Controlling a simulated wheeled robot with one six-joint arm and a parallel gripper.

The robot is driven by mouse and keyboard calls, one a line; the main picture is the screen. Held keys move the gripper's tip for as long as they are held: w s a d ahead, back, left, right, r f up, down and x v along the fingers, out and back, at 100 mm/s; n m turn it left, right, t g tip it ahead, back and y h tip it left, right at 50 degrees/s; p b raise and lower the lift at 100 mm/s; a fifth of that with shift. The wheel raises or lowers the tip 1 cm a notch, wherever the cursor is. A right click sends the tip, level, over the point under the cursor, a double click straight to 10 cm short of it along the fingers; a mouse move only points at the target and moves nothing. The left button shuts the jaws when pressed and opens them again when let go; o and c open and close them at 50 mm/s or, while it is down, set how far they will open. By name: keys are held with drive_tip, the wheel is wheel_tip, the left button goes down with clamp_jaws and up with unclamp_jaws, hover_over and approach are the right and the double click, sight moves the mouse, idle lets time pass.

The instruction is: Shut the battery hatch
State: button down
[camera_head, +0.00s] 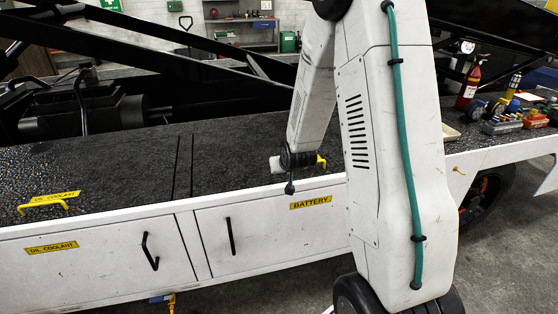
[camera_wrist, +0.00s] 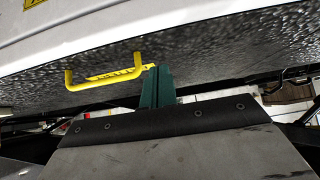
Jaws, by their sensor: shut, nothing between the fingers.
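The battery hatch (camera_head: 235,172) is the dark speckled panel on top of the white side body, above the yellow BATTERY label (camera_head: 310,202). It looks flat and level with the deck; I cannot tell whether it is latched. Its yellow handle (camera_head: 321,161) shows partly behind my wrist, and in full in the wrist view (camera_wrist: 105,75). My gripper (camera_head: 290,188) is low over the front edge of the hatch. In the wrist view its green fingers (camera_wrist: 158,85) are together and empty, close beside the right end of the handle. Whether they touch it is unclear.
An oil coolant hatch with its yellow handle (camera_head: 45,203) lies at the left. A fire extinguisher (camera_head: 469,84) and small boxes (camera_head: 502,124) stand on the deck at the right. Dark beams cross behind the deck. The grey floor (camera_head: 505,255) is clear at lower right.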

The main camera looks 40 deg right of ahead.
drive_tip(key=shift+a+f, duration=0.15)
drive_tip(key=shift+f, duration=0.6)
drive_tip(key=shift+s+r, duration=0.1)
drive_tip(key=s+a+r+g+y, duration=0.1)
drive_tip(key=s+a+r+g, duration=0.15)
drive_tip(key=s, duration=0.45)
drive_tip(key=s+a+r+g+y, duration=0.1)
drive_tip(key=s+a+g, duration=0.15)
drive_tip(key=s, duration=0.35)
drive_tip(key=s+a+r+n+g, duration=0.1)
drive_tip(key=s+a+r+n, duration=0.1)
drive_tip(key=s+a+r, duration=0.5)
drive_tip(key=s+a+r+n+y, duration=0.1)
drive_tip(key=s+a+r+n, duration=0.1)
drive_tip(key=s+a+r, duration=0.6)
drive_tip(key=s+r, duration=0.5)
drive_tip(key=shift+s+a+r+g, duration=0.15)
drive_tip(key=shift+a+r+g, duration=0.05)
drive_tip(key=shift+r+g, duration=0.2)
